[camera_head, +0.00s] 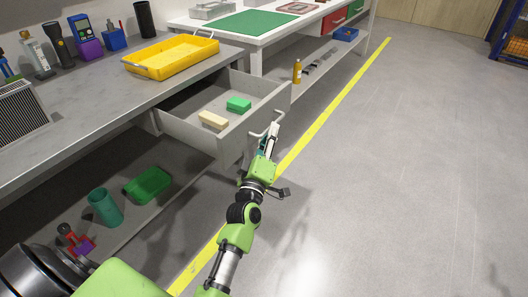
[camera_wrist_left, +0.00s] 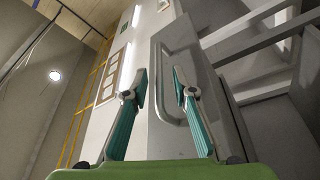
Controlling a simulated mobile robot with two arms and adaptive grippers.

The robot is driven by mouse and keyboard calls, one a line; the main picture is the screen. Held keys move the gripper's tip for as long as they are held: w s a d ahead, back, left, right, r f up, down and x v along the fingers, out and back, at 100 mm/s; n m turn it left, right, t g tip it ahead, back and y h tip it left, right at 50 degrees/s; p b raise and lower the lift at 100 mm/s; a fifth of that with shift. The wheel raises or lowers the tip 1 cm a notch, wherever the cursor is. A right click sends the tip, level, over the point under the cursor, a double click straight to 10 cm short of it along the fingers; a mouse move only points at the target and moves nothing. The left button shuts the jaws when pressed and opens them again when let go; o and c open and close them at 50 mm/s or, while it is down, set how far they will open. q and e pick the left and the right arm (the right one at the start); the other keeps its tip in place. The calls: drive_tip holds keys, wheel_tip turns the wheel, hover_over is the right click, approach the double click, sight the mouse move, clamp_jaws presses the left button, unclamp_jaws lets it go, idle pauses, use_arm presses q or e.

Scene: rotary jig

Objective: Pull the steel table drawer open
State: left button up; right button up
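The grey steel table (camera_head: 95,105) stands at the left, and its drawer (camera_head: 192,133) is pulled well out from under the top. A green block (camera_head: 238,104) and a cream block (camera_head: 213,120) lie in the drawer. The drawer's grey loop handle (camera_head: 266,131) is on its front face; the handle also shows in the left wrist view (camera_wrist_left: 166,45). My left gripper (camera_head: 271,133) is at the handle. In the left wrist view its teal fingers (camera_wrist_left: 159,78) are apart, with part of the handle showing between them. I cannot tell whether they touch it. My right gripper is out of view.
A yellow tray (camera_head: 170,58) and several tools stand on the tabletop. A green bin (camera_head: 149,185) and a teal cup (camera_head: 105,207) are on the lower shelf. A white bench (camera_head: 262,43) stands beyond. The floor (camera_head: 400,180) at the right is clear.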

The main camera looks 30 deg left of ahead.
use_arm(q)
drive_tip(key=v, duration=0.8)
drive_tip(key=shift+s, duration=0.15)
